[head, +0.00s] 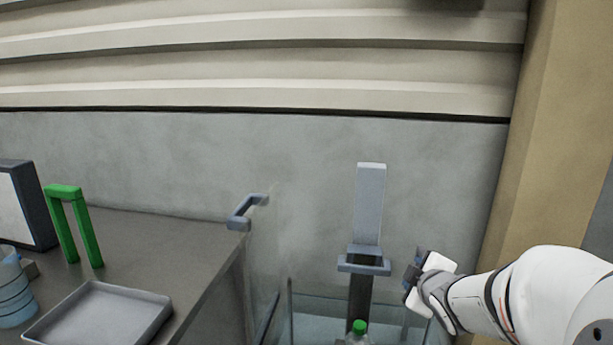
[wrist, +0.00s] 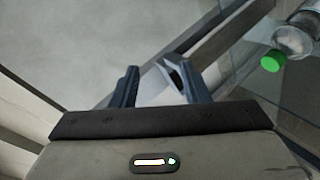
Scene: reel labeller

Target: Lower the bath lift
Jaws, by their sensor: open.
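The bath lift's upright post (head: 369,205) stands at the glass tank, light grey above and dark below. A blue-grey crossbar handle (head: 364,265) sits across the post above the tank rim. A bottle with a green cap (head: 359,327) shows low in front of the post; the green cap also shows at right in the wrist view (wrist: 272,61). My gripper (head: 409,277) is open, just right of the handle and apparently apart from it. In the wrist view, a pale bar shows behind and between my gripper's fingers (wrist: 160,75); I cannot tell its distance.
The glass tank (head: 299,312) has clear walls around the post's foot. The dark counter (head: 190,235) holds a tray (head: 98,315), a green frame (head: 68,222) and a blue container (head: 14,295). A tan pillar (head: 550,130) rises at right.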

